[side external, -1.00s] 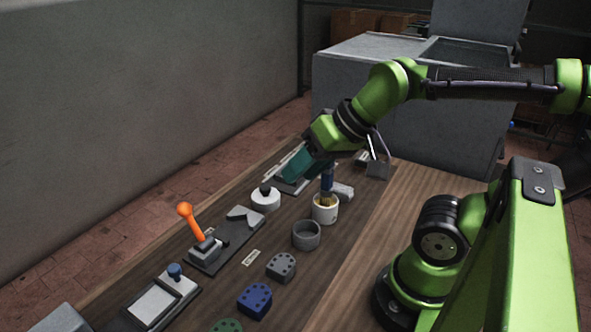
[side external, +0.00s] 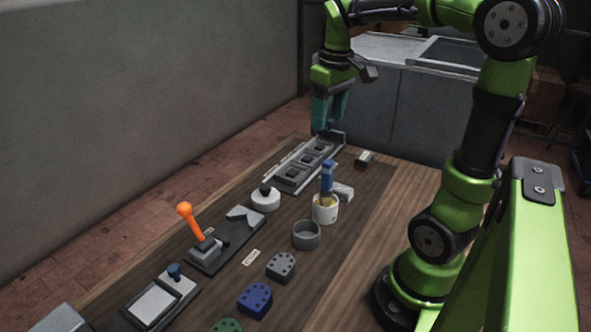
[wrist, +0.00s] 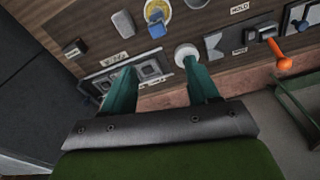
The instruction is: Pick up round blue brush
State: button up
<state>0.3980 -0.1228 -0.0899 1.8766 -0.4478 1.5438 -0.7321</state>
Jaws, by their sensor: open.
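The blue brush (side external: 327,178) stands upright in a white cup (side external: 325,213), with yellowish material at its lower part. In the wrist view the brush (wrist: 156,28) shows at the top, over the cup's yellow inside. My gripper (side external: 327,128) has teal fingers pointing down above the far end of a grey slotted tray (side external: 290,182). It is apart from the brush and beyond the cup. In the wrist view my gripper (wrist: 160,68) is open, with nothing between the fingers.
A white round knobbed piece (side external: 265,200), a grey ring (side external: 306,235) and a small grey block (side external: 364,159) are near the cup. An orange-handled lever (side external: 191,222) and dark blue block (side external: 255,299) stand nearer the camera. A large grey cabinet (side external: 400,105) is behind.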

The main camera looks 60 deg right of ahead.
aim_at(328, 162)
jog(key=f, duration=0.3)
jog(key=f+n, duration=0.1)
jog(key=f, duration=0.2)
jog(key=s+f+n+g, duration=0.1)
jog(key=f, duration=0.2)
jog(key=shift+d+f, duration=0.15)
jog(key=shift+f, duration=0.15)
jog(key=f, duration=0.5)
jog(key=shift+w+f, duration=0.2)
jog(key=shift+f, duration=0.1)
jog(key=c, duration=1)
jog(key=shift+r, duration=0.1)
jog(key=shift+c, duration=0.3)
